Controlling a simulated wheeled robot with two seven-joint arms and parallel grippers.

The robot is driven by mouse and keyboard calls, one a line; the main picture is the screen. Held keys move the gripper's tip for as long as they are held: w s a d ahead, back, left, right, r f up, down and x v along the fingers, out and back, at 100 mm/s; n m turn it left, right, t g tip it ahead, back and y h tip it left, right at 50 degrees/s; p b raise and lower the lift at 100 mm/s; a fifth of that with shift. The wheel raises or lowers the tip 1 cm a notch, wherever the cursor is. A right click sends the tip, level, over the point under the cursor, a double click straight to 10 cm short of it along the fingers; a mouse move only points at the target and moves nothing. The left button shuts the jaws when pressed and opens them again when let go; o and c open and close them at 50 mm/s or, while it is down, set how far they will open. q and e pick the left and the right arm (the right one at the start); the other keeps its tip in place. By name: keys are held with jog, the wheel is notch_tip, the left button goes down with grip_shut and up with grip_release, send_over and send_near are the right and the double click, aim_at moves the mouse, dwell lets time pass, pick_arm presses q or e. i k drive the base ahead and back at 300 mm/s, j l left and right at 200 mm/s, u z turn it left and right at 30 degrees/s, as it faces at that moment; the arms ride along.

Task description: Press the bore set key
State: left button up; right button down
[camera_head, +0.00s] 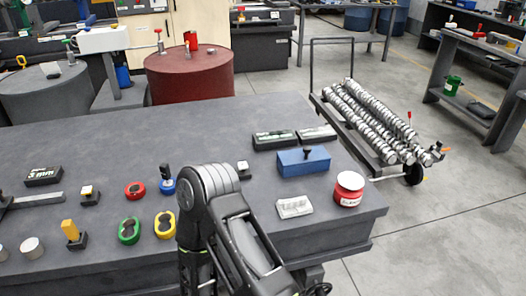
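I cannot tell for sure which item is the bore set key. A black block with white lettering that looks like "3 mm" (43,177) lies at the left of the dark grey table. Small key-like pieces on dark bases stand on the table: one with a pale and yellow top (88,192), one with a pale top (243,168) just behind my arm, and a taller yellow one (70,230) at the front left. One of my arms rises from the bottom centre and bends back down to the right. Neither gripper shows.
Barrels (190,78) stand behind; a loaded cart (370,125) is right.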

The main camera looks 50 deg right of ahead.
aim_at(242, 166)
jog(key=k+l, duration=0.15)
jog(key=l, duration=0.25)
jog(key=k+l, duration=0.1)
jog(key=l, duration=0.25)
jog(key=k+l, duration=0.15)
jog(key=l, duration=0.25)
